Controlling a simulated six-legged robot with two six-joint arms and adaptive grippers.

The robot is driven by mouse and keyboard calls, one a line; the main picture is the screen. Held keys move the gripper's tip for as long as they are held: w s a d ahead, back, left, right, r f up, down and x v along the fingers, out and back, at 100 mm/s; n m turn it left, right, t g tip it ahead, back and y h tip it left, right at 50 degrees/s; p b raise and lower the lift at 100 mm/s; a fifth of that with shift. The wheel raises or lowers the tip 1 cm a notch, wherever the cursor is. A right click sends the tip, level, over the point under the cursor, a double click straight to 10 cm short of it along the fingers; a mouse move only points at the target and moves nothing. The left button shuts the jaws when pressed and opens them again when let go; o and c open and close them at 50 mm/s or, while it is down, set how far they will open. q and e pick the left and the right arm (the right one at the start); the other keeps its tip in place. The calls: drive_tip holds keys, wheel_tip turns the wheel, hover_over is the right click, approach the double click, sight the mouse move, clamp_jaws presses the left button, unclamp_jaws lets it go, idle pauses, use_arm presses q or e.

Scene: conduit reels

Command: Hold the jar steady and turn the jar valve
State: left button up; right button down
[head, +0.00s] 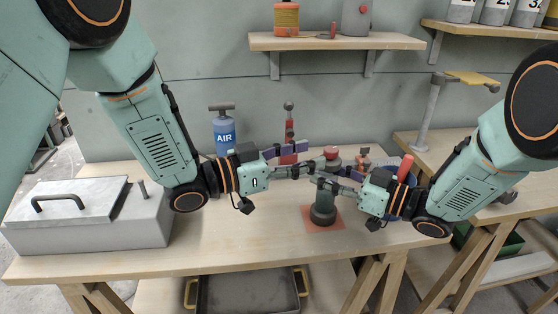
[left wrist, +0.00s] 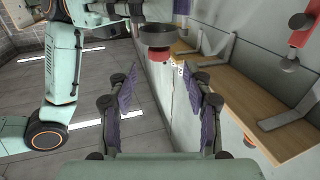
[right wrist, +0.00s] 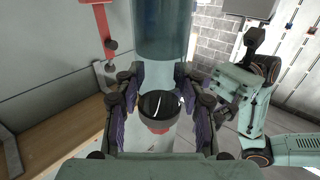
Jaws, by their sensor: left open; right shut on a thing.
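The jar (head: 322,212) is dark green and stands upright on an orange-red mat (head: 309,224) on the bench. My right gripper (head: 324,181) is shut on the jar's upper part from the right. The right wrist view shows the dark collar (right wrist: 161,104) between its pads, with the red valve (right wrist: 158,130) beside the collar in that upside-down view. My left gripper (head: 309,171) is open and empty, just left of the jar top. In the left wrist view the red valve (left wrist: 159,58) lies just beyond its fingertips. The fingers partly hide the jar's top in the head view.
A blue AIR bottle (head: 224,132) and a red post (head: 288,133) stand behind on the bench. A grey lidded box (head: 100,228) is at the left. A blue bowl with a red handle (head: 405,168) is at the right. The bench front is clear.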

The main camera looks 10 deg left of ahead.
use_arm(q)
drive_tip(key=shift+v, duration=2.95)
use_arm(e)
drive_tip(key=c, duration=0.7)
unclamp_jaws()
